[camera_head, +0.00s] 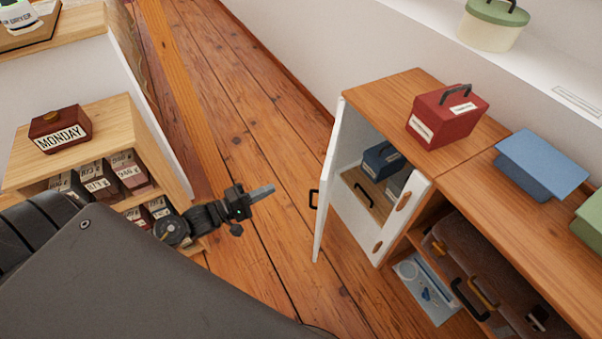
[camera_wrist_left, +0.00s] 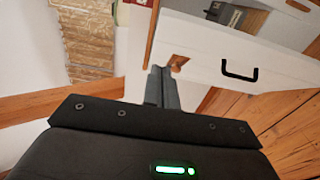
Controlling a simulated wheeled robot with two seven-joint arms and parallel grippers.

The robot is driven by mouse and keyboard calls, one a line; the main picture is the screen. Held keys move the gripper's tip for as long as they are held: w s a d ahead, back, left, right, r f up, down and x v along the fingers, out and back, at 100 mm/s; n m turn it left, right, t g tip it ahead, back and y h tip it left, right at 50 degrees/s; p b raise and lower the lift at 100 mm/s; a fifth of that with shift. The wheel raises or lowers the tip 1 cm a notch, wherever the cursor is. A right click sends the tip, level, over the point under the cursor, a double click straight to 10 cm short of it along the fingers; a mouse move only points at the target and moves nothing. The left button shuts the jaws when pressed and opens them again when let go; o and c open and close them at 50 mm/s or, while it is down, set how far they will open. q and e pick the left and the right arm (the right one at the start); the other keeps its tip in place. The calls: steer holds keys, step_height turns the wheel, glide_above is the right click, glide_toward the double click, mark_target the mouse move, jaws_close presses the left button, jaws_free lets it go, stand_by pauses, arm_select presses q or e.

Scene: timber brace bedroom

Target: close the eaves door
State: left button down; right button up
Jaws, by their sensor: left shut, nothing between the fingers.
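The eaves door (camera_head: 330,180) is a white panel with a black handle (camera_head: 314,199). It stands open, swung out from the white-lined cupboard (camera_head: 345,215) in the low wooden unit. My left gripper (camera_head: 262,191) is shut and empty, left of the door and apart from it, with its fingers pointing toward it. In the left wrist view the shut fingers (camera_wrist_left: 162,88) show at the centre. A white panel (camera_wrist_left: 205,50) with a black handle (camera_wrist_left: 239,72) lies beyond them to the right. My right gripper is not in view.
Inside the cupboard a blue box (camera_head: 383,160) sits on a shelf. A red box (camera_head: 447,115) and a blue box (camera_head: 541,163) stand on the unit's top. A brown case (camera_head: 490,270) fills the bay at right. A wooden shelf (camera_head: 120,130) stands at left; floor (camera_head: 240,140) between is clear.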

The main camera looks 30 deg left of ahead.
mark_target(321, 191)
arm_select(q)
steer(key=s+d+p+x, duration=0.1)
steer(key=d+x, duration=0.1)
steer(key=x, duration=1)
steer(key=shift+d, duration=0.35)
steer(key=shift+d, duration=0.1)
